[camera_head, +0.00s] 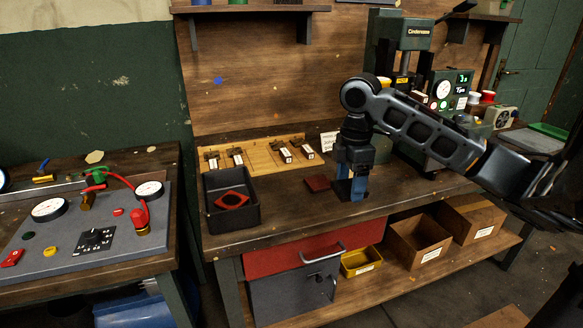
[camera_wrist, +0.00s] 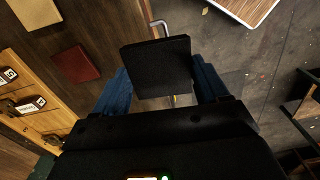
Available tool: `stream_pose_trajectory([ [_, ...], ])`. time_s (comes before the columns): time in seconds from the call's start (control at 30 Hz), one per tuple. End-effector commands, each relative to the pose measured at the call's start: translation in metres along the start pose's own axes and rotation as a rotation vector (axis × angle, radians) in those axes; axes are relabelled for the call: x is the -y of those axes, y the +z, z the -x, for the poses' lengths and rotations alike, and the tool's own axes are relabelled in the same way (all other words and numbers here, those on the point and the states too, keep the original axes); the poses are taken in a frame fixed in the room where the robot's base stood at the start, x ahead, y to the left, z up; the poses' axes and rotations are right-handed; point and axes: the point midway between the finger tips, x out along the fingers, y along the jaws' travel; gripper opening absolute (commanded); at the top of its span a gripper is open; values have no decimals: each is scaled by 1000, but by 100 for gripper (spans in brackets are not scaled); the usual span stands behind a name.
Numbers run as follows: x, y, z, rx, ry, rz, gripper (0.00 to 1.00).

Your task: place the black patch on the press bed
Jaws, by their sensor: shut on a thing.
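My gripper (camera_head: 351,189) has blue fingers and points down over the front of the workbench. In the wrist view, my gripper (camera_wrist: 160,82) is shut on the black patch (camera_wrist: 156,62), a flat dark square held between the two fingers. The patch is hard to make out in the head view. The dark green press (camera_head: 413,31) with a name plate stands at the back right of the bench. My arm crosses in front of its lower part, and I cannot make out the press bed.
A dark red patch (camera_head: 317,183) lies on the bench left of my gripper. A black bin (camera_head: 232,217) holding a red piece stands further left. A wooden board (camera_head: 262,154) with labelled tools lies behind.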

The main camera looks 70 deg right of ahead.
Motion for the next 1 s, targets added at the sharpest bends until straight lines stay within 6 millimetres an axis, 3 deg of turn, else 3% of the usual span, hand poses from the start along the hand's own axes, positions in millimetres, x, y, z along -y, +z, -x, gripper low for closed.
stream_pose_trajectory([
  [0.37,36,-84,-47,-6,-4,-108,43],
  [0.47,53,-121,-67,-8,-6,-157,43],
  [0.8,127,-285,-160,-1,-10,-390,43],
  [1.0,155,-353,-199,2,-4,-498,43],
])
